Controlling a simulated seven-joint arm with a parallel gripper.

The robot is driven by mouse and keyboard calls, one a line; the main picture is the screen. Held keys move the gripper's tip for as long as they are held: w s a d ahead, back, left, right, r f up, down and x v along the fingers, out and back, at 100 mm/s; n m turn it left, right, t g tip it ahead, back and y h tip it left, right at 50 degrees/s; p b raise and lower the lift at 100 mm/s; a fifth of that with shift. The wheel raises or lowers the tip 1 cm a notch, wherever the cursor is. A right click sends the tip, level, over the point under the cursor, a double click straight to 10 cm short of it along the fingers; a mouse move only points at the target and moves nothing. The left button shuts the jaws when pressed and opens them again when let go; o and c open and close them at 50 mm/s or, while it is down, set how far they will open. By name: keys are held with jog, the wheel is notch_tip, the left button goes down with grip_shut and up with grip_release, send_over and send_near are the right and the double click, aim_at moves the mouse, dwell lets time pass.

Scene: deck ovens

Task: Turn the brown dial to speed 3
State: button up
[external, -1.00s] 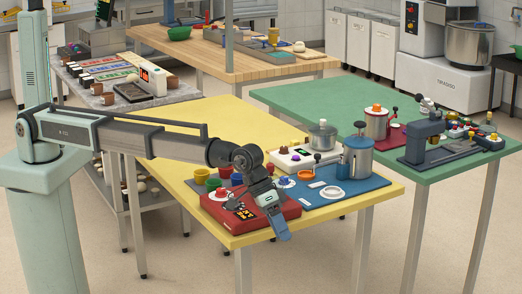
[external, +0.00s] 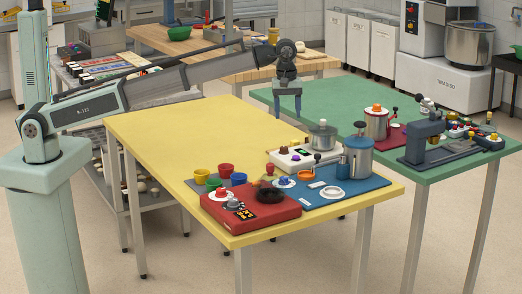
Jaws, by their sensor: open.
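I cannot pick out the brown dial with certainty at this size. Several knobs show on the yellow table. A red box (external: 258,222) at its near end carries a red knob (external: 222,192) on a pale disc and a dark round part (external: 270,195). No speed marks are readable. My gripper (external: 289,115) is open and empty, fingers pointing down, raised in the air behind these devices, apart from them.
Small coloured cups, including a yellow cup (external: 201,175), stand left of the knobs. A blue mat (external: 352,203) holds a steel pot (external: 358,162) with a blue attachment. A green table (external: 330,102) behind holds further devices. The yellow table's left part (external: 165,135) is clear.

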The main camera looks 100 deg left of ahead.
aim_at(284, 147)
jog(key=shift+n, duration=0.5)
jog(key=a+f, duration=0.1)
jog(key=f, duration=0.3)
jog(key=s+a+f, duration=0.1)
jog(key=f, duration=0.3)
jog(key=a+f, duration=0.1)
jog(key=f, duration=0.4)
jog(key=shift+s+f, duration=0.1)
jog(key=shift+s, duration=0.25)
jog(key=shift+a, duration=0.1)
jog(key=c, duration=1)
